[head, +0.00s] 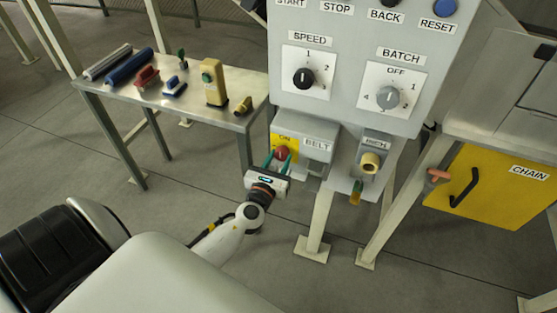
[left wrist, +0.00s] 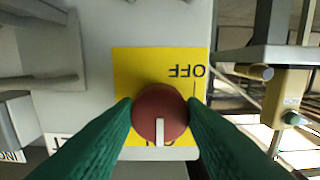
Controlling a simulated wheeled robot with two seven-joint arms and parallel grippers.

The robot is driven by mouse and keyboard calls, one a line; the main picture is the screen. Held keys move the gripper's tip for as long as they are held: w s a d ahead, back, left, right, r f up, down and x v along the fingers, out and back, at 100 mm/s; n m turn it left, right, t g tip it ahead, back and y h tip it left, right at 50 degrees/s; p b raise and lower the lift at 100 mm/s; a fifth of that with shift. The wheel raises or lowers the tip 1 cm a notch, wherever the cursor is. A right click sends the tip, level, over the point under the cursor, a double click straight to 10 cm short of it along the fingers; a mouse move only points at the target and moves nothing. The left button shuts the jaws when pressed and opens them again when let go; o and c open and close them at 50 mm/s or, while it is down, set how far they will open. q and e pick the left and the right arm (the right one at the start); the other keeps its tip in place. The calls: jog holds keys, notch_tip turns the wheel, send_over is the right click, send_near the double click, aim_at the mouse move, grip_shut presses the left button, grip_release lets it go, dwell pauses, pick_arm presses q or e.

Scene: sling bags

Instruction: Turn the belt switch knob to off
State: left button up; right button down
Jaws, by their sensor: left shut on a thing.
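The belt switch knob (head: 283,153) is a round red knob on a yellow plate on the grey box labelled BELT (head: 318,143). In the left wrist view the knob (left wrist: 160,113) has a white mark pointing down, toward a label mostly hidden behind it. In the head view the label above the knob reads ON. OFF shows upside down on the opposite side of the yellow plate (left wrist: 130,68) in the wrist view. My left gripper (head: 281,161) is shut on the knob, with a green finger on each side. My right gripper is not in view.
The control panel (head: 345,75) with SPEED and BATCH dials is above the box. A table (head: 190,100) with several items is at the left. A yellow CHAIN door (head: 500,180) is at the right.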

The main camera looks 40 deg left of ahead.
pick_arm(q)
jog(key=shift+n, duration=0.3)
jog(key=n+b, duration=0.2)
jog(key=shift+f+n, duration=0.1)
jog(key=shift+n, duration=0.3)
jog(key=n+b, duration=0.2)
jog(key=n, duration=0.3)
jog(key=shift+n, duration=0.3)
jog(key=n, duration=0.4)
jog(key=shift+d+b, duration=0.1)
jog(key=shift+b, duration=0.25)
jog(key=n, duration=0.4)
jog(key=shift+n, duration=0.6)
jog(key=o, duration=1)
jog(key=shift+r, duration=0.2)
